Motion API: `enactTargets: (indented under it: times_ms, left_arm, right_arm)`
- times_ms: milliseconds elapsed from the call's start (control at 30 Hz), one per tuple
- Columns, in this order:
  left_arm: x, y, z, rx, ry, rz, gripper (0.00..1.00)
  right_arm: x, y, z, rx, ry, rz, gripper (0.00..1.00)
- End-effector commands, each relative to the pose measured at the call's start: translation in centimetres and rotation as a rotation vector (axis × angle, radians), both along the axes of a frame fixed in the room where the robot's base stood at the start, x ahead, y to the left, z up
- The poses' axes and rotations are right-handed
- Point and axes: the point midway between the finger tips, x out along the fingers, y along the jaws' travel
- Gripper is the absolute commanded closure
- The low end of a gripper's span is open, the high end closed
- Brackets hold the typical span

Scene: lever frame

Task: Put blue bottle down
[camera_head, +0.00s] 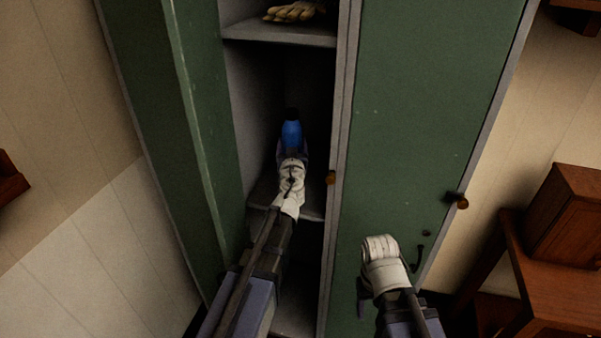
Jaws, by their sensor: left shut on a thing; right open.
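The blue bottle (291,134) has a dark cap and stands about upright inside the open locker, in the compartment below the top shelf. My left gripper (291,158) reaches into this compartment and is shut on the bottle, hiding its lower part. I cannot tell whether the bottle's base touches the shelf (311,205) under it. My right gripper (379,246) is open and empty in front of the closed green locker door on the right.
Gloves (293,12) lie on the upper shelf (285,34). The open green door (185,130) stands left of the compartment. The right door (430,120) has a knob (457,201). A wooden table (555,285) bearing a wooden box (568,215) stands at right.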

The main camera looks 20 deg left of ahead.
Motion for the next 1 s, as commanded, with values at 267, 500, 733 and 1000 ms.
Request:
enactTargets:
  times_ms: [267,500,733,1000]
  left_arm:
    - [0.0,0.0,-1.7,0.0,0.0,0.0,1.0]
    - [0.0,0.0,-5.3,0.0,0.0,0.0,1.0]
    - [0.0,0.0,-6.4,0.0,0.0,0.0,1.0]
    - [0.0,0.0,-7.7,0.0,0.0,0.0,1.0]
  right_arm:
    - [0.0,0.0,-1.7,0.0,0.0,0.0,0.37]
    - [0.0,0.0,-5.3,0.0,0.0,0.0,0.37]
    - [0.0,0.0,-6.4,0.0,0.0,0.0,0.37]
    - [0.0,0.0,-7.7,0.0,0.0,0.0,0.37]
